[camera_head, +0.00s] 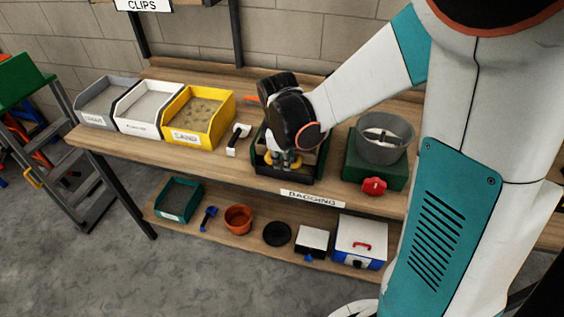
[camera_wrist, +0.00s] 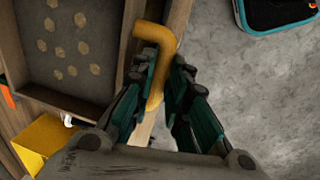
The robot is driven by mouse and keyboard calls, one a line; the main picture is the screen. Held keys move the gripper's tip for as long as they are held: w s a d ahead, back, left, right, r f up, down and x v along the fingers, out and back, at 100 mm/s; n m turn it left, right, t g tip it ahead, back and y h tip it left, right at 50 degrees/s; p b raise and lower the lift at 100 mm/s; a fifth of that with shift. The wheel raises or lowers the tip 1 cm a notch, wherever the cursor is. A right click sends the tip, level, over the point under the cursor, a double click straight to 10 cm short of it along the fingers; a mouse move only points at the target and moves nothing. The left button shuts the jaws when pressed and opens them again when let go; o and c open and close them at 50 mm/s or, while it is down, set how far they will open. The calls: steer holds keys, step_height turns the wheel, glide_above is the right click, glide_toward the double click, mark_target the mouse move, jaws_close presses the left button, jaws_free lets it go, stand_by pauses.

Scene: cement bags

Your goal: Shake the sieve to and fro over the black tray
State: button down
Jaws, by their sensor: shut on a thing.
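My gripper (camera_head: 285,163) is over the black tray (camera_head: 285,181) on the bench. In the wrist view its teal-and-grey fingers (camera_wrist: 165,75) are closed around a yellow bent handle (camera_wrist: 153,38), which I take to be the sieve's. Left of the handle is a dark rectangular pan with several tan lumps (camera_wrist: 67,45); I cannot tell whether they lie on the sieve or in the tray below. In the head view, my wrist hides most of the sieve; yellow handle parts (camera_head: 268,157) show at its sides.
A yellow sand bin (camera_head: 199,116), a white bin (camera_head: 149,106) and a grey bin (camera_head: 106,101) stand left. A white-and-black tool (camera_head: 238,138) lies close left of the tray. A green scale with a grey bowl (camera_head: 385,138) stands right. A lower shelf holds several items.

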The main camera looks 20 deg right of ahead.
steer(key=shift+w+d, duration=0.9)
steer(key=shift+w, duration=0.3)
steer(key=c, duration=1.8)
jaws_free()
steer(key=shift+c, duration=0.2)
step_height(320, 180, up, 12)
steer(key=s+a, duration=0.1)
steer(key=s, duration=0.1)
steer(key=shift+a, duration=0.15)
